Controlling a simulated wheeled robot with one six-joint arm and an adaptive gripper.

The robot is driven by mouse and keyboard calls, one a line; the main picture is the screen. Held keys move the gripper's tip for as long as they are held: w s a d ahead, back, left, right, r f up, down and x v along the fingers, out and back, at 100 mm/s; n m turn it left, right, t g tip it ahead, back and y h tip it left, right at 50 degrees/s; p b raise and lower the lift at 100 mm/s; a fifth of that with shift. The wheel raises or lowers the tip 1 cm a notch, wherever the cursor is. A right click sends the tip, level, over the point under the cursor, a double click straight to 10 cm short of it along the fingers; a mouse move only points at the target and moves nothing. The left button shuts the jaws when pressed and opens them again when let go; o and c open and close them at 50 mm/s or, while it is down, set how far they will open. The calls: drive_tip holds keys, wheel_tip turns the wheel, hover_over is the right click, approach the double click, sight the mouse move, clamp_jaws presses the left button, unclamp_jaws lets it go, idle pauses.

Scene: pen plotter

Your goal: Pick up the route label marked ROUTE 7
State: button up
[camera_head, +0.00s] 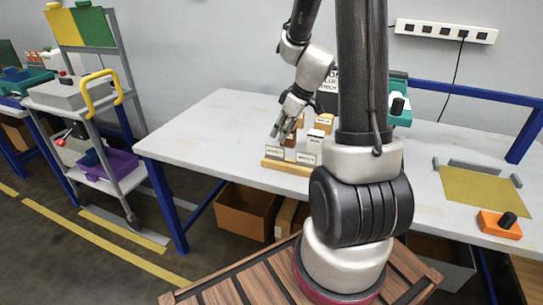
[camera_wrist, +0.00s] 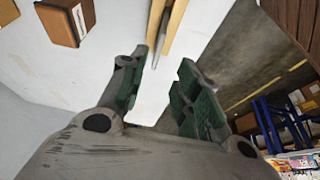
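Two small white labels stand in a wooden holder (camera_head: 284,167) near the front edge of the table: a left label (camera_head: 274,152) and a right label (camera_head: 306,158). Their print is too small to read, so I cannot tell which is ROUTE 7. My gripper (camera_head: 284,134) is just above the holder, near the left label. In the wrist view my gripper (camera_wrist: 167,78) is open, with nothing between its green-padded fingers. Beyond the fingertips, the wooden holder (camera_wrist: 178,24) shows at the top, with a thin grey edge (camera_wrist: 157,32) beside it, possibly a label seen edge-on.
Small brown boxes stand behind the holder; one box (camera_wrist: 62,24) shows at upper left in the wrist view. The table (camera_head: 205,135) is clear left of the holder. A yellow mat (camera_head: 482,192) and an orange device (camera_head: 499,225) lie right. A cart (camera_head: 85,120) stands left.

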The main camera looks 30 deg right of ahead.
sight(275, 147)
drive_tip(key=x, duration=0.7)
drive_tip(key=shift+w+d+f, duration=0.15)
drive_tip(key=shift+d+f, duration=0.1)
drive_tip(key=shift+f, duration=0.2)
drive_tip(key=shift+c, duration=0.2)
clamp_jaws()
